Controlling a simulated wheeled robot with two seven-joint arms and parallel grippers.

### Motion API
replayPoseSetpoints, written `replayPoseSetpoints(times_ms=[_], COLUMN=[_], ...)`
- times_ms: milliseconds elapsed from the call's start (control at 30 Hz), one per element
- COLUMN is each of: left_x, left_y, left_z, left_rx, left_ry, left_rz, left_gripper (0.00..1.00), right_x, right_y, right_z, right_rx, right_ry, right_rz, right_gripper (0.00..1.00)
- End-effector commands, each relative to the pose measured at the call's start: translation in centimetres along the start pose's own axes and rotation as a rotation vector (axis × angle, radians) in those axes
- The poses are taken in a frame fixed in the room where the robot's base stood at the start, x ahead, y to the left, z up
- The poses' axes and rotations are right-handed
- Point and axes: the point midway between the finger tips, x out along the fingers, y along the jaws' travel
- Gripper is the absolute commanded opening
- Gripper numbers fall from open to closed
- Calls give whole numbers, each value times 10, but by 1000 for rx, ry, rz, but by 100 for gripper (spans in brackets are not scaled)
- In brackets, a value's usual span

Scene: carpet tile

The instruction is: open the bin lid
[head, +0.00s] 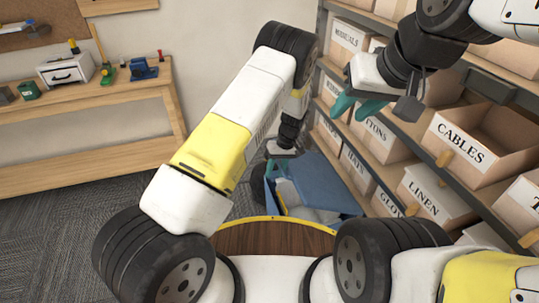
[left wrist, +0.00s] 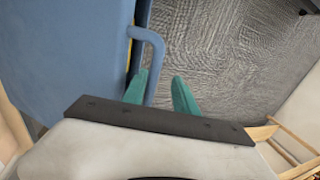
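The blue bin (head: 270,190) stands on the floor beyond my base, partly hidden by my left arm. Its blue lid (head: 328,182) looks tilted up, with pale contents visible beside it. In the left wrist view a large blue surface (left wrist: 65,60) fills the left side, and a blue loop handle (left wrist: 153,62) sticks out from it. My left gripper (left wrist: 161,90) is open, with one teal finger on each side of the handle bar. A gap shows between bar and right finger. In the head view its fingertips are mostly hidden. My right gripper (head: 358,106) is open and empty before the shelves.
Shelves with labelled boxes, such as the cables box (head: 462,146) and linen box (head: 432,196), stand close on the right. A wooden workbench (head: 90,125) with tools is at the left wall. Carpet (head: 60,225) is free at the left. A round wooden top (head: 275,238) is in front.

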Motion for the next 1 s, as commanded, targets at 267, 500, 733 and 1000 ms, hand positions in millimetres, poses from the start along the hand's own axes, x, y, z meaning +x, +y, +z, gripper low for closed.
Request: replayPoseSetpoints(times_ms=[267, 500, 733, 1000], left_x=[7, 6, -9, -28], left_y=[1, 1, 3, 5], left_z=[0, 0, -1, -1], left_rx=[0, 0, -1, -1], left_ry=[0, 1, 2, 2], left_rz=[22, 23, 24, 23], left_gripper=[33, 33, 33, 33], right_x=[0, 0, 0, 0], right_y=[0, 0, 0, 0], right_z=[0, 0, 0, 0], right_rx=[0, 0, 0, 0], right_ry=[0, 0, 0, 0], right_rz=[0, 0, 0, 0], right_gripper=[36, 36, 36, 36])
